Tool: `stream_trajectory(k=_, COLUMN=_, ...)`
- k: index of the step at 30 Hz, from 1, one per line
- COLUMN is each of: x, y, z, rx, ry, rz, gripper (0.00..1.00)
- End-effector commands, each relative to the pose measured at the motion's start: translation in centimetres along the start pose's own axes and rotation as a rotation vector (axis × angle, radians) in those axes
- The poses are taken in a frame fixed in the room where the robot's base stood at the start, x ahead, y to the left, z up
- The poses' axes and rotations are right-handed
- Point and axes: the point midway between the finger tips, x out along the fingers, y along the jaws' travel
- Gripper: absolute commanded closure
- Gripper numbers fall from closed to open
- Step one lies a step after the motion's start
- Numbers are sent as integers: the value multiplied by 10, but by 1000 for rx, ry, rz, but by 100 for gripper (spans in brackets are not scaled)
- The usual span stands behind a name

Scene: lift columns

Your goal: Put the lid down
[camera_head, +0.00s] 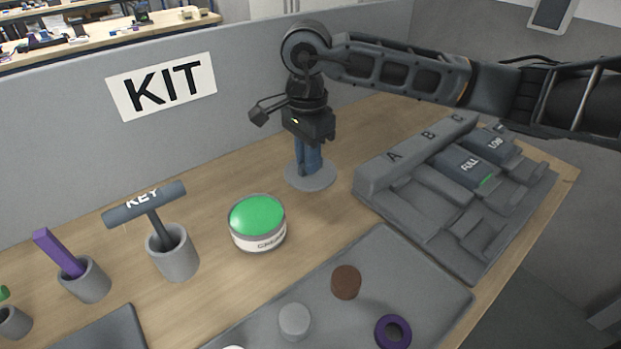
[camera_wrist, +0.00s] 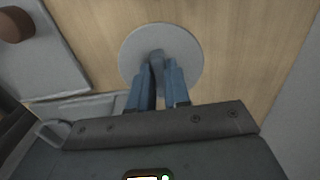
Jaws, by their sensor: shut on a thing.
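The lid is a flat grey disc (camera_head: 312,179) with a grey upright knob, near the back of the wooden table, left of the grey block marked A, B, C. My gripper (camera_head: 308,168) points down over it with its blue fingers shut on the knob. In the wrist view the lid (camera_wrist: 190,48) lies beyond the fingertips (camera_wrist: 162,65), and the knob sits between them. The disc looks level and at or very close to the table; I cannot tell if it touches. A round white tin (camera_head: 258,238) with a green top stands front-left of the lid, apart from it.
Grey cups hold a T-shaped KEY tool (camera_head: 145,205) and a purple bar (camera_head: 58,253) at left. A grey tray (camera_head: 420,290) in front carries brown, grey and purple pieces. The slotted grey block (camera_head: 430,235) stands at right. A grey partition with a KIT sign (camera_head: 162,86) rises behind.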

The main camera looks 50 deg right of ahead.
Motion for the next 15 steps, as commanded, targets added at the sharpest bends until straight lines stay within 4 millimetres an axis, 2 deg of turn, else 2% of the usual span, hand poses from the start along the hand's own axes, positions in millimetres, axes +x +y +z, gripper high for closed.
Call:
stream_trajectory(k=3, x=15, y=0, z=0, rx=0, ry=-1, rz=1, gripper=100)
stream_trajectory(k=10, x=32, y=0, z=0, rx=0, ry=-1, rz=1, gripper=100)
stream_trajectory(k=15, x=55, y=1, z=0, rx=0, ry=-1, rz=1, gripper=100)
